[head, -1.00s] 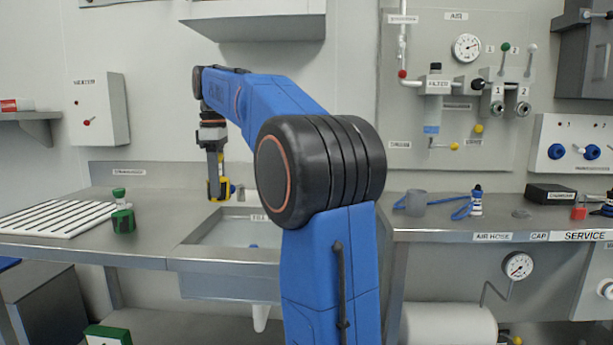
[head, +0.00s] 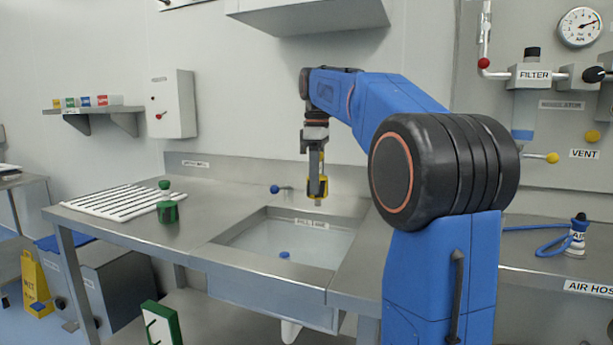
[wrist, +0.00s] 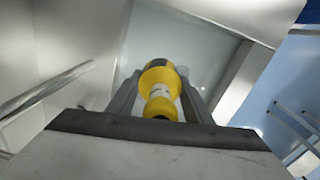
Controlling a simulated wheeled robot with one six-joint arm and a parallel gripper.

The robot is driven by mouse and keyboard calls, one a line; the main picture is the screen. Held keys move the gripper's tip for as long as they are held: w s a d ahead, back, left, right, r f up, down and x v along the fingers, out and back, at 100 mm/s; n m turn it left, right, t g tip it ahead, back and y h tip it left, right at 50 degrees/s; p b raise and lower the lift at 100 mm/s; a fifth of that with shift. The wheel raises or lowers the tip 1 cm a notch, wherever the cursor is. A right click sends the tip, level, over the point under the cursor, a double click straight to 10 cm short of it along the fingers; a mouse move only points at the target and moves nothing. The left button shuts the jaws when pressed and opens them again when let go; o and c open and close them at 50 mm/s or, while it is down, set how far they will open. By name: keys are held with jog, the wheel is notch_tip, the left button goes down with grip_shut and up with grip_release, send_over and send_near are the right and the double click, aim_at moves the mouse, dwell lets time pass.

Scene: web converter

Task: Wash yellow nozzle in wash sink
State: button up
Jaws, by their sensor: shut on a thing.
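My gripper (head: 317,190) points down above the back part of the wash sink (head: 233,228) in the head view. In the wrist view my gripper (wrist: 160,100) is shut on the yellow nozzle (wrist: 159,78), which has a pale band and a dark end. The sink is a steel basin set in the counter. A small blue thing (head: 285,255) shows inside it. A blue-knobbed lever (head: 275,189) stands behind the sink.
A white slatted rack (head: 115,201) and a green container (head: 167,211) stand on the counter left of the sink. A heater box (head: 173,104) is on the wall. A cabinet (head: 308,15) hangs above. A blue air hose (head: 540,245) lies at right.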

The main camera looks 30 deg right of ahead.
jog(key=shift+w+f, duration=0.1)
jog(key=shift+w, duration=0.15)
jog(key=shift+f, duration=11.2)
jog(key=shift+s+d, duration=0.5)
jog(key=shift+s, duration=0.2)
jog(key=shift+s+d, duration=0.5)
jog(key=shift+s, duration=0.2)
jog(key=shift+w+a, duration=1.05)
jog(key=shift+w, duration=0.3)
jog(key=shift+w+a, duration=1.05)
jog(key=shift+w, duration=0.3)
jog(key=shift+s+d, duration=1.05)
jog(key=shift+s, duration=0.3)
jog(key=shift+s+d, duration=1.05)
jog(key=shift+s, duration=0.3)
jog(key=shift+w+a, duration=1.05)
jog(key=shift+w, duration=0.3)
